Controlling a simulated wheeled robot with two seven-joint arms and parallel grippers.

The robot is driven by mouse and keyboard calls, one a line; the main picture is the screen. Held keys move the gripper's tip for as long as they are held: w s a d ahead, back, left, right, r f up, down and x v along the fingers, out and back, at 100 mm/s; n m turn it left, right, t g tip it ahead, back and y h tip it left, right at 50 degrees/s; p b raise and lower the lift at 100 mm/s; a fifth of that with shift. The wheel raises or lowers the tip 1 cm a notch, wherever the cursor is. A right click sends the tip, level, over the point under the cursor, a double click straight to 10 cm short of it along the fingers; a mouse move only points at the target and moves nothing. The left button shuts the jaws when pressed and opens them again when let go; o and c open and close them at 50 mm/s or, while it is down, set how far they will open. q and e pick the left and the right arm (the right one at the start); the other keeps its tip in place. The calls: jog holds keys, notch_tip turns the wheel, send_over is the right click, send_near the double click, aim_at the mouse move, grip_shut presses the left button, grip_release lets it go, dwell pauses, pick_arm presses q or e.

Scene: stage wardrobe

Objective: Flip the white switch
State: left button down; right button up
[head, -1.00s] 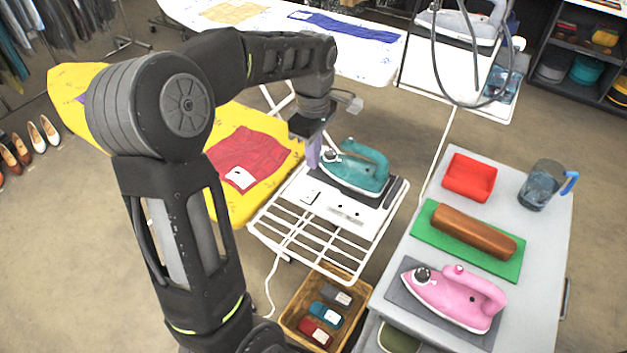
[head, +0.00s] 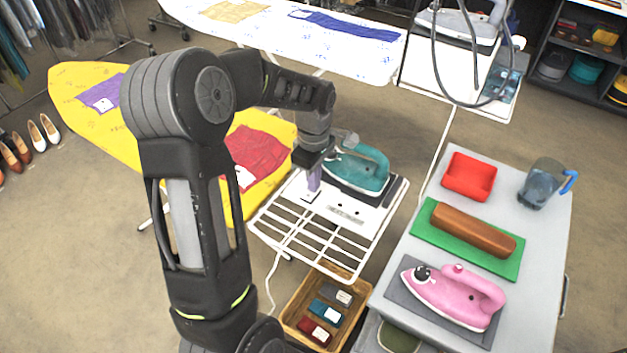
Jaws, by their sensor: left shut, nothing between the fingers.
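A white panel (head: 349,212) sits at the end of the yellow ironing board, with a teal iron (head: 358,168) on it. A small white switch plate (head: 309,197) is at the panel's left side. My left gripper (head: 313,187) is shut and empty, pointing down with its pale purple fingertips at the switch plate. The fingers hide part of the plate, and I cannot tell whether they touch it or which way the switch is set. Two socket-like dark marks show on the panel to the right. My right gripper is out of view.
A white wire rack (head: 305,237) lies in front of the panel. A wooden crate (head: 292,311) with several small fabric-like items stands below. A grey cart (head: 545,235) at right holds a pink iron (head: 455,296), a red tray (head: 469,177) and a jug (head: 541,184).

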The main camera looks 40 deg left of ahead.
pick_arm(q)
jog(key=shift+f, duration=0.1)
jog(key=shift+s, duration=0.1)
jog(key=shift+s+d, duration=0.1)
jog(key=shift+s, duration=0.65)
jog(key=shift+r, duration=0.3)
